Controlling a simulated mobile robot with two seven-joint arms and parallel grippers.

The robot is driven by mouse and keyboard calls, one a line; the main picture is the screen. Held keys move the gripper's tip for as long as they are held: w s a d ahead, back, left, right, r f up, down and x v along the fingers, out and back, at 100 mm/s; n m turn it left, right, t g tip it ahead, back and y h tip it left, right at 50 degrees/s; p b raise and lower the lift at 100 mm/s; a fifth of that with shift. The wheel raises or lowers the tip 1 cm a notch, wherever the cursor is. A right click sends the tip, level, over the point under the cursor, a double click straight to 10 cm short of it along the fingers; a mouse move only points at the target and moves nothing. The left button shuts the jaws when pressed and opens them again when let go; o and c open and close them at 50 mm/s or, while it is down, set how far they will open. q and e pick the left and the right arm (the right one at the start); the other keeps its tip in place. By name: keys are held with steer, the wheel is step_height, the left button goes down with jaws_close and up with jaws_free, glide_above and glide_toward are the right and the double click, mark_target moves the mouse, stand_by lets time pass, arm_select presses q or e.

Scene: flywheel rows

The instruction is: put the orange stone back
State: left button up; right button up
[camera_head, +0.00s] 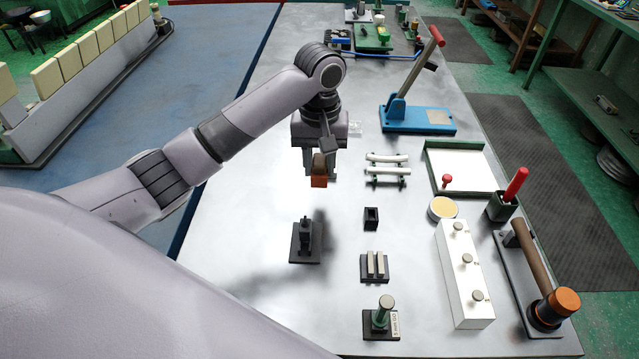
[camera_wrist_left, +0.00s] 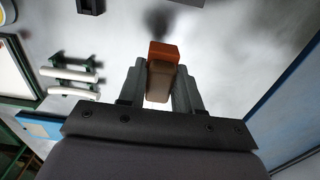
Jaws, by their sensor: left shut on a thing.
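The orange stone (camera_head: 319,178) is a small block held between the fingers of my left gripper (camera_head: 320,165), above the table. In the left wrist view the stone (camera_wrist_left: 164,56) has an orange end pointing away from the gripper and a tan part between the two grey fingers. A small black holder (camera_head: 371,218) with an empty-looking opening stands on the table, below and right of the stone in the head view. A black rack (camera_head: 374,277) nearer the front bears two pale upright bars. My right gripper is not in view.
A black stand (camera_head: 305,240) with an upright part is below the gripper in the picture. White rods on green supports (camera_head: 387,171), a blue lever press (camera_head: 418,120), a white block with knobs (camera_head: 463,272) and a green post (camera_head: 382,315) stand to the right. The table's left side is clear.

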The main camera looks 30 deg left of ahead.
mark_target(319, 160)
arm_select(q)
steer(key=shift+f, duration=3.05)
steer(key=shift+f, duration=0.15)
steer(key=o, duration=0.9)
steer(key=shift+o, duration=0.2)
step_height(319, 160, up, 12)
steer(key=shift+r, duration=0.2)
